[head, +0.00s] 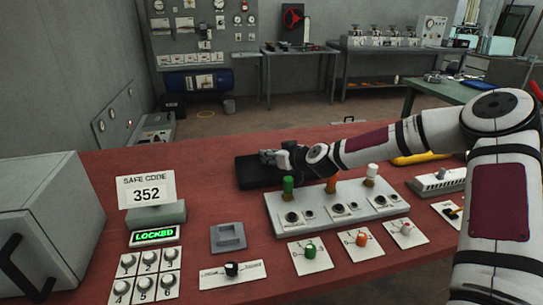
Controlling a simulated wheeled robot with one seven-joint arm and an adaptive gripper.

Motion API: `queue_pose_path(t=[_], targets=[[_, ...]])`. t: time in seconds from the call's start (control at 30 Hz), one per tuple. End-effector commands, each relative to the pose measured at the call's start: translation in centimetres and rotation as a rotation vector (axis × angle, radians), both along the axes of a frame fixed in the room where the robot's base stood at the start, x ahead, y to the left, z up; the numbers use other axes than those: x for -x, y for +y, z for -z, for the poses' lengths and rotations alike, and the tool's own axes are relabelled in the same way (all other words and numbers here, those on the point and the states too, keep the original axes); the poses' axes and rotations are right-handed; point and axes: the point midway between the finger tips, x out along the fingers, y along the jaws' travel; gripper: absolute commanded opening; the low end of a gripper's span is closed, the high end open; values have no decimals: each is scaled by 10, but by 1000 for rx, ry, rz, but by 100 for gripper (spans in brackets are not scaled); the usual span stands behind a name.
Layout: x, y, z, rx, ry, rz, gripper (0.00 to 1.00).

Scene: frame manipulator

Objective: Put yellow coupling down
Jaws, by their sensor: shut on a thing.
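My gripper (270,157) is at the end of my arm, which reaches in from the right. It is low over a black pad or block (248,178) behind the middle of the red table. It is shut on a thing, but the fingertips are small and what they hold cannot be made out. No yellow shows between them. A flat, long yellow thing (418,158) lies at the back right of the table, partly hidden by my arm. I cannot tell whether it is a coupling.
A white panel (335,207) with upright green, orange and white cylinders stands in front of my gripper. Knob plates, a keypad (145,275), a code sign (148,190) and a grey safe (45,225) fill the front and left. Some red table (210,175) is clear left of the pad.

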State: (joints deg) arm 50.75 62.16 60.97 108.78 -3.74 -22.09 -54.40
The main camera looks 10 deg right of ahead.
Motion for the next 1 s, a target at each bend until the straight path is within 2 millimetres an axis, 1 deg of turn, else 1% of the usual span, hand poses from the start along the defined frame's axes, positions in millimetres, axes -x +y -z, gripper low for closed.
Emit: queue_pose_path(t=[0.17,0.6,0.7,0.73,0.8,1.0], targets=[[0,0,-1,1,-1,1,0],[0,0,11,1,0,0,0],[0,0,11,0,-1,0,0],[0,0,11,0,0,0,34],[0,0,11,0,0,0,48],[0,0,11,0,0,0,48]])
